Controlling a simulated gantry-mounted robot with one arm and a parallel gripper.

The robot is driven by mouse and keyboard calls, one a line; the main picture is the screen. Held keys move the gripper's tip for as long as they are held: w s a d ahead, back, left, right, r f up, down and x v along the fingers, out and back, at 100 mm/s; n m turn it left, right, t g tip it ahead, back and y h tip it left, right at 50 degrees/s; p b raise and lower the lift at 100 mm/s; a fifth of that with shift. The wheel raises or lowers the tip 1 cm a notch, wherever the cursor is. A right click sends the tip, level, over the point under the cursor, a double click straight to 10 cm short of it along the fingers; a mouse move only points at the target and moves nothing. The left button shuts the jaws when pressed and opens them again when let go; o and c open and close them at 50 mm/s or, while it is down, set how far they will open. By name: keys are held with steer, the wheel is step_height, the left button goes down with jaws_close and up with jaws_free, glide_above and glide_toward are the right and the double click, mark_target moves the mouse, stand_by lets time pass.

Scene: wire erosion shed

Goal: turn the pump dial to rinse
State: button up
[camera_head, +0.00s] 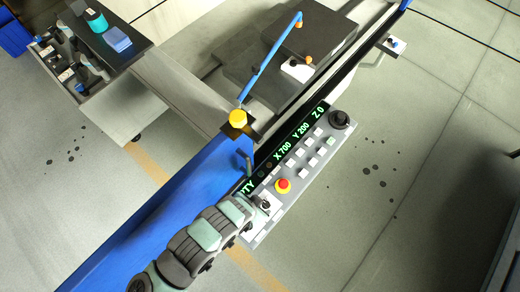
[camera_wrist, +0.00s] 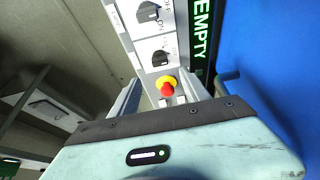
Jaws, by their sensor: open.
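The grey control panel (camera_head: 318,165) has a black display with green text. In the wrist view, two black rotary dials sit on the panel, an upper dial (camera_wrist: 150,12) and a lower dial (camera_wrist: 160,56). Small markings surround them, but I cannot read which is the pump dial or a rinse mark. My gripper (camera_head: 258,203) is over the panel's near end, by a black knob (camera_head: 266,204). In the wrist view, my open fingers (camera_wrist: 160,82) stand either side of the red stop button, with nothing held. The lower dial shows just beyond them. I cannot tell whether they touch the panel.
The red stop button (camera_head: 283,185) on its yellow base is close to my gripper; it also shows in the wrist view (camera_wrist: 167,88). A large black knob (camera_head: 341,119) is at the panel's far end. Open floor lies right.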

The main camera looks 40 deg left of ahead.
mark_target(266, 204)
steer(key=b+x, duration=0.4)
steer(key=x, duration=0.1)
steer(key=shift+f, duration=0.35)
steer(key=shift+w+d+p, duration=0.1)
steer(key=shift+w+p, duration=0.05)
steer(key=shift+p, duration=0.15)
steer(key=shift+b+x, duration=0.5)
steer(key=shift+x, duration=1.5)
steer(key=shift+c, duration=0.4)
jaws_close()
